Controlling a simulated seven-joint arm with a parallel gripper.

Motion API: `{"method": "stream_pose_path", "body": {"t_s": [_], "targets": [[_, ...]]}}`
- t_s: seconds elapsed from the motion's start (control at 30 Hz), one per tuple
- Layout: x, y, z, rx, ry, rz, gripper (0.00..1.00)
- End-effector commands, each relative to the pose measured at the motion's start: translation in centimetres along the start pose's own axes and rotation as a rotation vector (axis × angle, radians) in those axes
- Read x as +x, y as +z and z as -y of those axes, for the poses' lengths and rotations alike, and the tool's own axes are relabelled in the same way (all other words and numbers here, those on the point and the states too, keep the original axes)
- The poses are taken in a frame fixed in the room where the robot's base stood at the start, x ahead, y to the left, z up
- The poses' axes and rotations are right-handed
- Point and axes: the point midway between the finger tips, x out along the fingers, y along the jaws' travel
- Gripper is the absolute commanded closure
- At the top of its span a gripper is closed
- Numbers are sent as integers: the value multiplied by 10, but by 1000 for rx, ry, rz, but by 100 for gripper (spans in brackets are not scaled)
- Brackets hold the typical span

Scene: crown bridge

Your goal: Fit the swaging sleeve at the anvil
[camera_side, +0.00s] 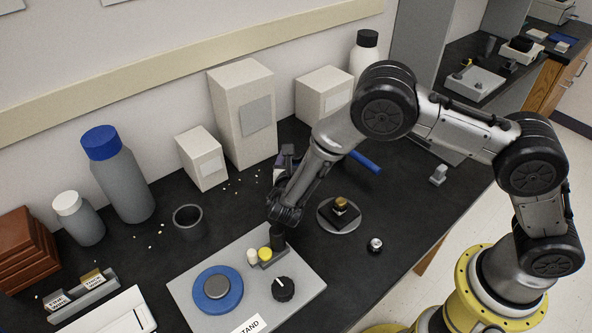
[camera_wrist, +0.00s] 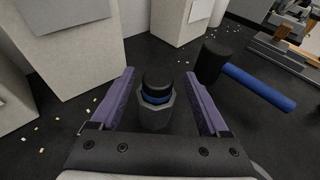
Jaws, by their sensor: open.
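My gripper (camera_wrist: 160,76) is open in the wrist view, with one purple finger on each side of a dark cylindrical piece. The piece has a black top (camera_wrist: 158,79), a blue ring and a grey faceted body (camera_wrist: 154,118). I see no clear contact with the fingers. In the side view my gripper (camera_side: 283,168) is near the back of the bench, and the arm partly hides the piece. A black block with a brass-coloured top (camera_side: 341,207) sits on a round grey plate (camera_side: 345,228). I cannot tell which parts are the sleeve and the anvil.
A hammer with a blue handle (camera_wrist: 258,85) lies right of my gripper. Pale boxes (camera_side: 241,115) stand along the wall. A grey stand board (camera_side: 300,301) with a blue disc and dark knob lies in front. A small metal knob (camera_side: 375,245) sits on the clear bench.

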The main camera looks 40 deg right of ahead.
Motion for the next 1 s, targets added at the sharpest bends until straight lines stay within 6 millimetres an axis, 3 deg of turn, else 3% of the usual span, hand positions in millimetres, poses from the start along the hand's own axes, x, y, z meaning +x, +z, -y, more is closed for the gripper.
{"method": "stream_pose_path", "body": {"t_s": [0.2, 0.53, 0.9, 1.0], "targets": [[31, -2, -2, 1, -2, 0, 21], [37, -2, -3, 0, 0, 0, 21], [37, -2, -3, 0, 0, 0, 88], [37, -2, -3, 0, 0, 0, 100]]}}
